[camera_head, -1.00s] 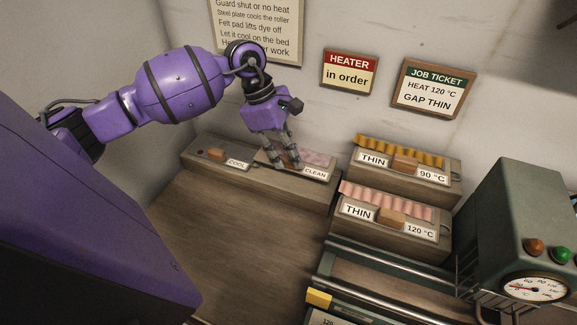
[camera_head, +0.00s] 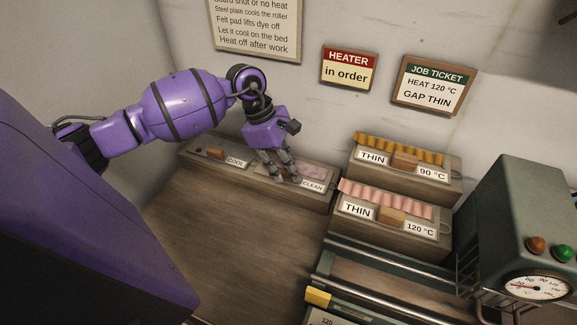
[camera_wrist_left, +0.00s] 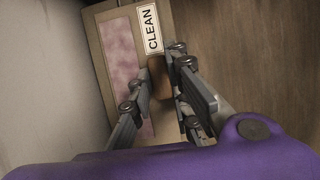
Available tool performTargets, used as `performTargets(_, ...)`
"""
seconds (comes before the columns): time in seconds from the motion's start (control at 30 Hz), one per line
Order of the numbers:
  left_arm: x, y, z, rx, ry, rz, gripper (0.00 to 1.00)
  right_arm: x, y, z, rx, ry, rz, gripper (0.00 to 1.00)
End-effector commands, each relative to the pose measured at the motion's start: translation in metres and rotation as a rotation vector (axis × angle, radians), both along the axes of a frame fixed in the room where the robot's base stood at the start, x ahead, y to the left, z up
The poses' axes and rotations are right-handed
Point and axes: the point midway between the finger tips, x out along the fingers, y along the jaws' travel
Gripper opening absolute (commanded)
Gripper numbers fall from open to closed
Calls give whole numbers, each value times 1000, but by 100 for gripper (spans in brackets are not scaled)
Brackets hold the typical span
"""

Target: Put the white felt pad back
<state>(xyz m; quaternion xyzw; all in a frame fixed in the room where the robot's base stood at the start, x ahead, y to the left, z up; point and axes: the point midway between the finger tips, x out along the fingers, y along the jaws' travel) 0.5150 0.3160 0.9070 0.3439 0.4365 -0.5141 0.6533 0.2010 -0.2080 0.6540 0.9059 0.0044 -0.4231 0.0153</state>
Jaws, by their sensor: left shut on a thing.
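The felt pad (camera_head: 310,171), its pale top mottled with pink, is on the block labelled CLEAN at the right end of the low wooden shelf by the back wall. It also shows in the left wrist view (camera_wrist_left: 122,52), beside the CLEAN label. My left gripper (camera_head: 280,175) reaches down over this block, its fingers closed around the brown handle (camera_wrist_left: 160,85) next to the label. The fingers hide part of the pad and handle. The block looks level with the shelf; exact contact beneath it cannot be seen. My right gripper is not in view.
A block labelled COOL (camera_head: 237,160) sits to the left on the same shelf. Two THIN blocks, 90 °C (camera_head: 433,174) and 120 °C (camera_head: 420,230), stand to the right. A green machine (camera_head: 510,215) with a dial is at far right. The wooden bench (camera_head: 235,230) in front is clear.

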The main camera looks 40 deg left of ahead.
Motion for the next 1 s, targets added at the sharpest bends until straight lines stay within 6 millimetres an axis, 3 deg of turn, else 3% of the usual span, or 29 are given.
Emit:
performTargets(0.17,0,0,0,0,0,0,36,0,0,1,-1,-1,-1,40)
performTargets(0.5,0,-1,4,-2,-2,-1,36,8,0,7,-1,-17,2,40)
performTargets(0.6,1,-1,19,-3,-7,-1,36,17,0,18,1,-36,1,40)
performTargets(0.67,0,6,23,4,-3,1,36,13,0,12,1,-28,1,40)
performTargets(1.0,-8,33,89,4,1,0,36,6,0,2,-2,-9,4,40)
